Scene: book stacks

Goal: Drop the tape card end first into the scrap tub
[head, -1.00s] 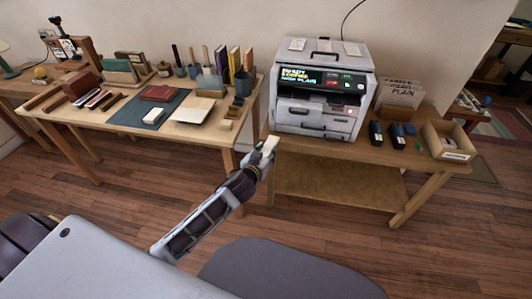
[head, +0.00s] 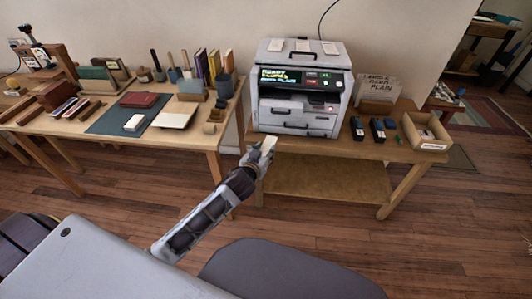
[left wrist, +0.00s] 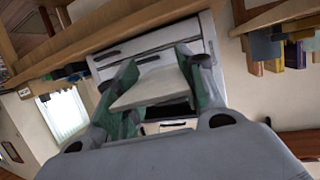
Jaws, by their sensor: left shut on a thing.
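My left gripper (head: 258,158) is shut on a pale, flat card (head: 267,145), which I take to be the tape card. It holds the card up in the air in front of the printer stand. In the left wrist view, the card (left wrist: 150,88) sits between the two green-padded fingers (left wrist: 155,85), with the printer behind it. An open wooden tub (head: 427,145) with a label and pale bits inside stands at the stand's right end; I cannot tell for certain that it is the scrap tub. My right gripper is not in view.
A grey printer (head: 300,90) stands on a low wooden stand (head: 345,147). Dark blue cartridges (head: 377,130) stand between it and the tub. A card holder (head: 378,92) is behind them. At left, a wooden desk (head: 200,138) holds books, cups and a mat. Wooden floor lies in front.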

